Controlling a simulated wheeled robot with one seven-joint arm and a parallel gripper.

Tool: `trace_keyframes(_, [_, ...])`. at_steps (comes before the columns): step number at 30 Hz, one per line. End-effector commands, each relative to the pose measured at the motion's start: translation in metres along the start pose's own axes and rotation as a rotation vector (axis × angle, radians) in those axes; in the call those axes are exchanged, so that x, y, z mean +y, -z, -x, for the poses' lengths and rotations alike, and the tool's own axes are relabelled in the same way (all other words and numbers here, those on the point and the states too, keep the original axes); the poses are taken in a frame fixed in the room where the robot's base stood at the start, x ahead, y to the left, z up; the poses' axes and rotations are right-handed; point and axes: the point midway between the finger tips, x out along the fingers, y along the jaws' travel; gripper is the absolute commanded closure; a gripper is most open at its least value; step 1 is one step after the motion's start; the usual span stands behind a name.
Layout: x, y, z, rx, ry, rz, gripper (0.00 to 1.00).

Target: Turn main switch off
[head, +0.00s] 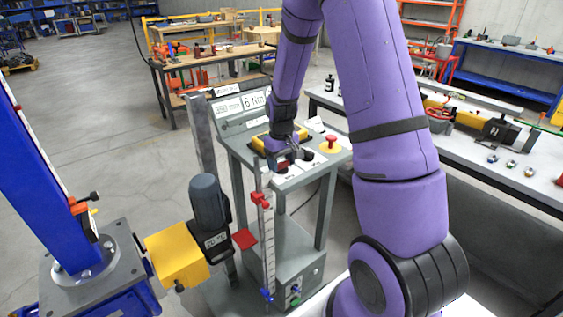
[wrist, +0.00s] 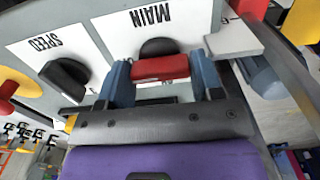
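The main switch has a red handle (wrist: 160,68) in front of a round black base (wrist: 158,47), beside the white MAIN label (wrist: 150,17), which appears upside down in the wrist view. My gripper (wrist: 163,82) has one blue-grey finger at each end of the red handle. The fingers appear to touch both ends, with no clear gap. In the head view my gripper (head: 285,160) is low over the panel of the grey control stand (head: 240,150). My fingers and wrist largely hide the switch there.
A black SPEED knob (wrist: 65,75) sits beside the main switch. A red mushroom button on a yellow base (head: 331,145) stands right of my gripper. A grey motor (head: 209,203), a yellow block (head: 177,257) and a red-clamped ruler post (head: 267,235) stand in front.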

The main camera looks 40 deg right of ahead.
Motion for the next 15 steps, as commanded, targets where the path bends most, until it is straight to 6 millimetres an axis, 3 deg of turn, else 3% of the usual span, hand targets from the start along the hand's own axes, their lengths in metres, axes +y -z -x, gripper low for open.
trace_keyframes(1, [0.0004, 0.0011, 0.0009, 0.003, -0.001, -0.001, 0.29])
trace_keyframes(3, [0.0003, 0.0009, 0.0007, 0.003, -0.001, -0.001, 0.15])
trace_keyframes(15, [-0.0017, -0.0002, 0.0008, -0.002, 0.002, 0.003, 0.15])
